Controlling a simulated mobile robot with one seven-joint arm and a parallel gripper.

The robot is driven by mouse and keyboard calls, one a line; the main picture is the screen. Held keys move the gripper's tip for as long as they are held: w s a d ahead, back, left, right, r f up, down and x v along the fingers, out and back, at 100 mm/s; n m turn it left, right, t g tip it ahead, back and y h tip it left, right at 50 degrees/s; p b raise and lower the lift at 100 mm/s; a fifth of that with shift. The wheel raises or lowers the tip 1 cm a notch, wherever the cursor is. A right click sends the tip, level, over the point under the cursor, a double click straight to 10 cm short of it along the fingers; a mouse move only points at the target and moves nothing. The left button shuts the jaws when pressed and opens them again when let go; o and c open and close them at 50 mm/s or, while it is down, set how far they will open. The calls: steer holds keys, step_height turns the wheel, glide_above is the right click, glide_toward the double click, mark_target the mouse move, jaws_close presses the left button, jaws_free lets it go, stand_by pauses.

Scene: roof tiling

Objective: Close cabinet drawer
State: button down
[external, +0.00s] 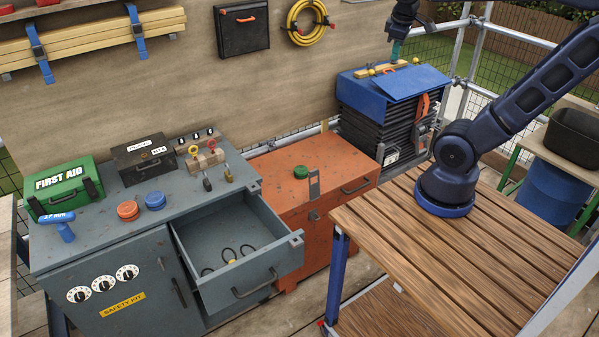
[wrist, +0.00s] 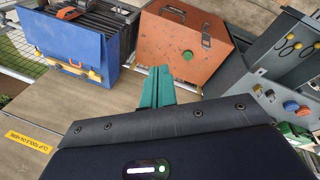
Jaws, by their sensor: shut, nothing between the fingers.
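The grey cabinet (external: 150,285) stands at the left in the external view. Its drawer (external: 262,272) is pulled out, with a dark handle on its front and a few dark loops inside. The open drawer also shows at the upper right of the wrist view (wrist: 272,67). My gripper (external: 396,50) is above the blue-covered stack at the back, well apart from the drawer. Its teal fingers (wrist: 157,88) are together and empty in the wrist view.
An orange chest (external: 318,172) stands right of the drawer, with a green round object on top. Behind it is the blue-covered black stack (external: 385,115). A slatted wooden table (external: 400,250) bears my arm's base. A green first aid box (external: 62,192) sits on the cabinet.

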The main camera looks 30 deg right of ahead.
steer(key=s+a+r+n+t+h, duration=0.2)
steer(key=a+n+t+h, duration=0.45)
steer(key=a+n, duration=1.75)
steer(key=s+a+f+n+t+y, duration=0.2)
steer(key=s+a+n+t+y, duration=0.55)
steer(key=s+a, duration=1.9)
steer(key=m+t+y, duration=0.1)
steer(key=m, duration=0.1)
glide_toward(278, 262)
steer(key=shift+n, duration=0.25)
steer(key=w, duration=0.6)
steer(key=shift+w+f, duration=0.1)
steer(key=shift+w, duration=0.3)
steer(key=shift+w, duration=0.1)
